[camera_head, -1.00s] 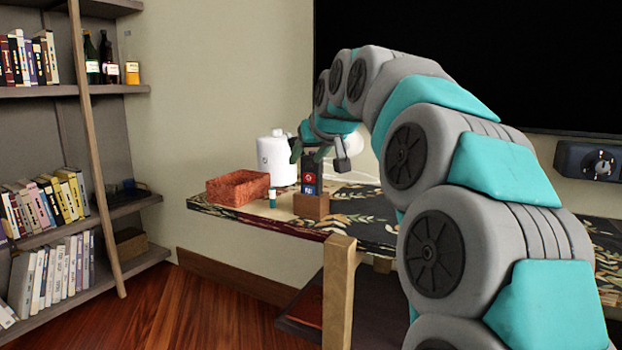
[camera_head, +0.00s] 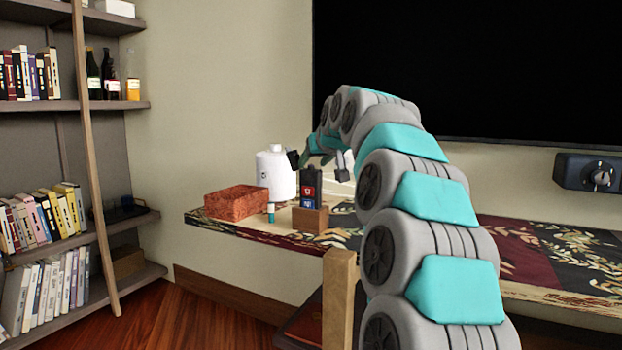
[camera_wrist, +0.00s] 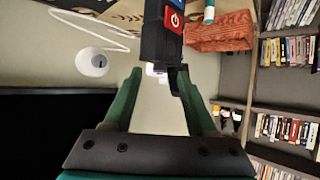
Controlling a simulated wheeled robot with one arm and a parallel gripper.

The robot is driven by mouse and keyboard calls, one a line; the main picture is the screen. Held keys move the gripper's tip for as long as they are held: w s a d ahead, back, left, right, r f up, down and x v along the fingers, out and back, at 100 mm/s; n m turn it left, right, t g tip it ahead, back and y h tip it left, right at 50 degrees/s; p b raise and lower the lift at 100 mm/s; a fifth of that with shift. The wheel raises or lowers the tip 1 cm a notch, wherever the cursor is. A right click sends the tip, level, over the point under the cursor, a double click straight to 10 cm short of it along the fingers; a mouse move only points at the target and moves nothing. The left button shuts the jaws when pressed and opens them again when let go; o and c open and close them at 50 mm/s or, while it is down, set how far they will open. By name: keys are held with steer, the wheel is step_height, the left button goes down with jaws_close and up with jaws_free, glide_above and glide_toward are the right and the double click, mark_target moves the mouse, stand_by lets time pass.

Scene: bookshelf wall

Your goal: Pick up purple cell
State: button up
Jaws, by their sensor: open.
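I cannot make out a clearly purple cell in either view. A dark upright device (camera_head: 309,185) with red and blue labels stands at a small brown wooden block (camera_head: 310,219) on the table. In the wrist view the device (camera_wrist: 160,38) shows a red power mark and lies at the fingertips' end. A small pale, faintly purple patch (camera_wrist: 155,68) shows between the fingers; I cannot tell what it is. A small teal-green cylinder (camera_head: 271,213) stands left of the block. My gripper (camera_head: 326,158) is open, just above the device; its green fingers (camera_wrist: 160,80) are spread apart.
A white canister (camera_head: 277,174) stands close behind the device, left of my gripper. A rough red-orange box (camera_head: 236,202) lies farther left. A large black screen (camera_head: 450,70) covers the wall behind my arm. A bookshelf (camera_head: 60,106) stands at the left.

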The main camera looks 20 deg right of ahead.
steer(key=shift+w+f, duration=0.2)
steer(key=shift+w, duration=0.25)
steer(key=shift+c, duration=0.4)
jaws_close()
